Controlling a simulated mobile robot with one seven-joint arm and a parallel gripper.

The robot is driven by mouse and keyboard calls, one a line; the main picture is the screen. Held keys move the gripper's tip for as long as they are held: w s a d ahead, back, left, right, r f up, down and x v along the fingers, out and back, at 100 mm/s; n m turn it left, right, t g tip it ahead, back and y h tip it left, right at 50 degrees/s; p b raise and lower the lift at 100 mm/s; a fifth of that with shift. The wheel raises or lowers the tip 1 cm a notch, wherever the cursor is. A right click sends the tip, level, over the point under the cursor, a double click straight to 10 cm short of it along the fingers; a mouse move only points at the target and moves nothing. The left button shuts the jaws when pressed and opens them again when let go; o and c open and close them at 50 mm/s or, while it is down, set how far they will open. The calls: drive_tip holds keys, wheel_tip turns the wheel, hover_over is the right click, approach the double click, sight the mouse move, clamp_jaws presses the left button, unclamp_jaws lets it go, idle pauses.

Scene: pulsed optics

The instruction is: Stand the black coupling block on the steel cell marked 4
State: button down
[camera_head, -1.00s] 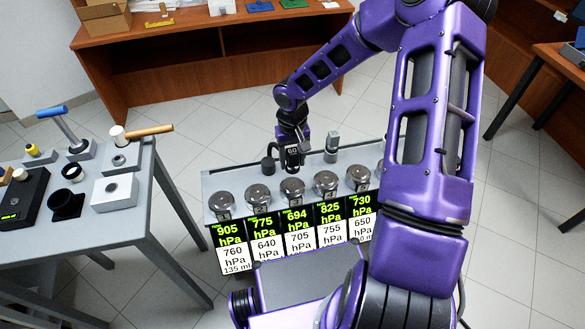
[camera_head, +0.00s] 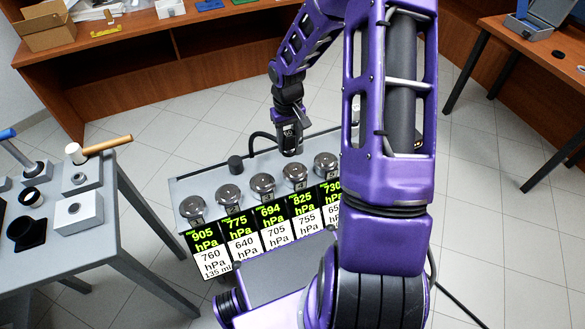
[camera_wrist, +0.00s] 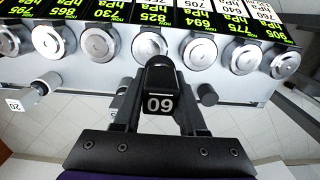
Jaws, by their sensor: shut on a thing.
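My gripper (camera_head: 289,127) is shut on the black coupling block (camera_wrist: 160,104), which has a white-framed number plate, upside down in the wrist view and seemingly reading 60. One finger lies on each side of it. The block hangs above and just behind the row of steel cells. The cell over the 825 hPa display (camera_head: 295,176) is the nearest below it; in the wrist view this cell (camera_wrist: 150,46) lies just beyond the block's end. A gap seems to separate block and cell. The small marks on the cells are too small to read.
Neighbouring cells stand close on both sides, over the 694 display (camera_head: 262,186) and the 730 display (camera_head: 326,164). A black knob (camera_head: 235,164) stands on the grey rack behind them. A grey table (camera_head: 110,225) with fittings is at left. My arm hides the rack's right end.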

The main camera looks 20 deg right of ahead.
sight(295, 170)
drive_tip(key=shift+w+d+r, duration=0.1)
drive_tip(key=shift+d+r, duration=0.05)
drive_tip(key=shift+d, duration=0.6)
drive_tip(key=shift+d+f, duration=0.25)
drive_tip(key=shift+f, duration=0.05)
wheel_tip(295, 170, down, 9)
drive_tip(key=shift+d+f+b, duration=0.1)
drive_tip(key=shift+f+b, duration=0.05)
drive_tip(key=shift+b, duration=0.65)
drive_tip(key=shift+f, duration=0.1)
drive_tip(key=shift+c, duration=1.4)
unclamp_jaws()
wheel_tip(295, 170, up, 12)
drive_tip(key=p, duration=0.1)
drive_tip(key=shift+p, duration=0.4)
